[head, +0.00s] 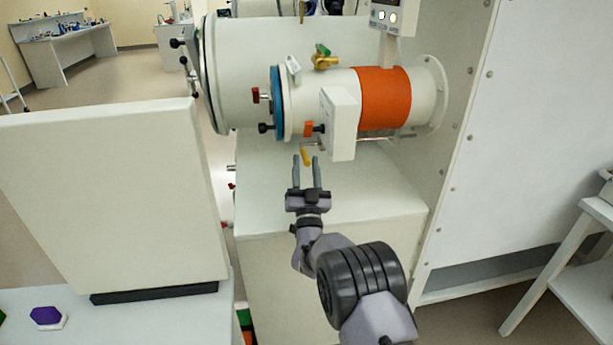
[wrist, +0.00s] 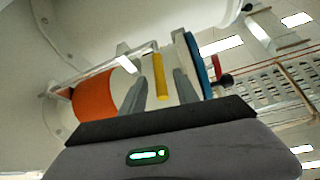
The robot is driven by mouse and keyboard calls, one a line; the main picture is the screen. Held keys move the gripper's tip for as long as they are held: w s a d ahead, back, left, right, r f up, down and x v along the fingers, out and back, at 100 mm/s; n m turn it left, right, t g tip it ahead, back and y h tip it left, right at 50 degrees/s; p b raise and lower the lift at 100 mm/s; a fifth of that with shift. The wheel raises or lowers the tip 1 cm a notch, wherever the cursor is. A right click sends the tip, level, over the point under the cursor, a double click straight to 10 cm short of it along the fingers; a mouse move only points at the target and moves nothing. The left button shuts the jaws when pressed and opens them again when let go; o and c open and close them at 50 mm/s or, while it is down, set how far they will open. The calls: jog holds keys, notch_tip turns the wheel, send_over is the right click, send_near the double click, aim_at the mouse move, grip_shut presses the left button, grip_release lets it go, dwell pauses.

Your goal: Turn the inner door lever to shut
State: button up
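A yellow-handled lever (head: 306,157) hangs below the small cylindrical antechamber, at the end of a thin metal rod (head: 368,139) that runs right toward the glovebox wall. I take it to be the inner door lever; no label is readable. In the wrist view the yellow handle (wrist: 160,76) shows between my two fingers, with gaps on both sides. My gripper (head: 307,167) is open, its fingers pointing up and away at the lever. I cannot tell how deep the handle sits between them. The antechamber's orange band (head: 384,97) is to the right.
A white box (head: 340,123) with an orange-red tab (head: 309,129) sits just above the lever. A blue-ringed door (head: 275,103) and red handle (head: 256,95) are left. A brass valve (head: 324,60) is on top. A white panel (head: 105,190) stands at left; the cabinet top (head: 370,195) is clear.

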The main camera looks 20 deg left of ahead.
jog(key=p+v, duration=0.1)
jog(key=v, duration=1.6)
jog(key=shift+d, duration=0.1)
